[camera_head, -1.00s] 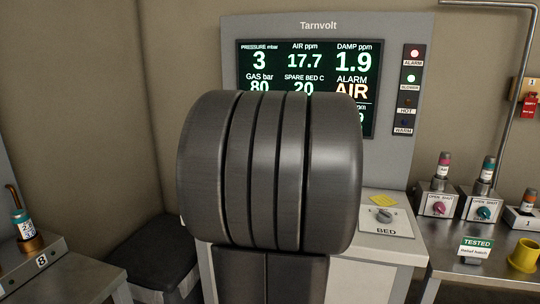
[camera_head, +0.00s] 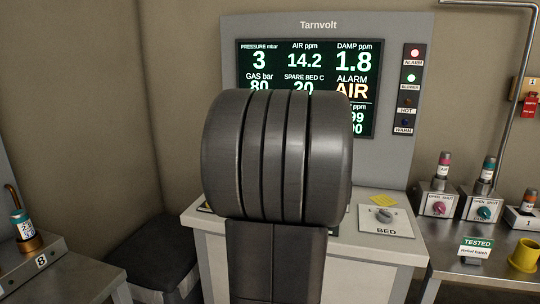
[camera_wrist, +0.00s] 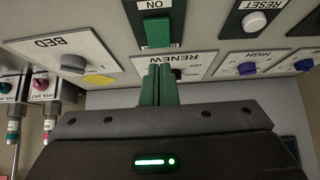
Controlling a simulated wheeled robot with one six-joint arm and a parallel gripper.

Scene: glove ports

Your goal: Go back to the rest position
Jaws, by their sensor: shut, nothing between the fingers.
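My gripper (camera_wrist: 157,78) shows in the wrist view with its two green fingers pressed together and nothing between them. Its fingertips are in front of the panel marked RENEW (camera_wrist: 198,64), below the green ON switch (camera_wrist: 158,32) in the picture. I cannot tell whether they touch the panel. The wrist view shows the labels upside down. In the head view the gripper is hidden behind the large dark ribbed part of my own arm, which covers the middle of the console.
The Tarnvolt console (camera_head: 397,160) has a lit display (camera_head: 300,60) reading ALARM AIR and a red alarm lamp (camera_head: 415,54). A BED knob (camera_head: 383,215) is right of my arm. A side bench at right holds valve boxes (camera_head: 437,202) and a yellow cup (camera_head: 525,256).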

